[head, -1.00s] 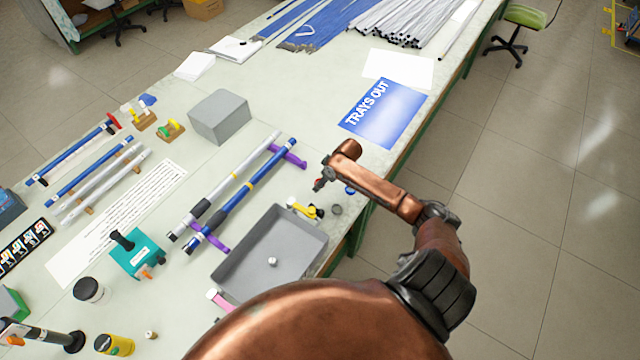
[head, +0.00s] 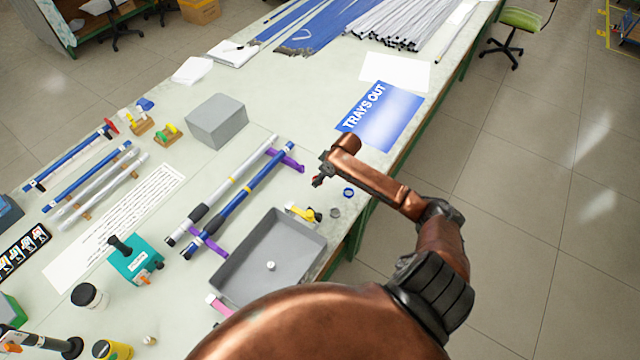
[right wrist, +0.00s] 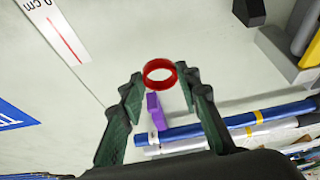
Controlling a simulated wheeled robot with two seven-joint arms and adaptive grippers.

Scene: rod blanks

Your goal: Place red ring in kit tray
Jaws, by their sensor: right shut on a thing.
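The red ring (right wrist: 160,73) is between the fingertips of my right gripper (right wrist: 162,82) in the right wrist view, with the bench behind it. In the head view my right gripper (head: 318,180) is over the bench near its right edge, beyond the grey tray, and the ring cannot be made out there. The grey tray (head: 255,250), which looks like the kit tray, lies nearer me with a small white piece (head: 271,266) in it.
A blue ring (head: 349,193) and a dark ring (head: 335,212) lie near the right gripper. A yellow-and-black item (head: 303,212) is at the tray's far edge. Blue and silver rods (head: 240,200) rest on purple supports left of the tray. A grey box (head: 217,120) stands farther back.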

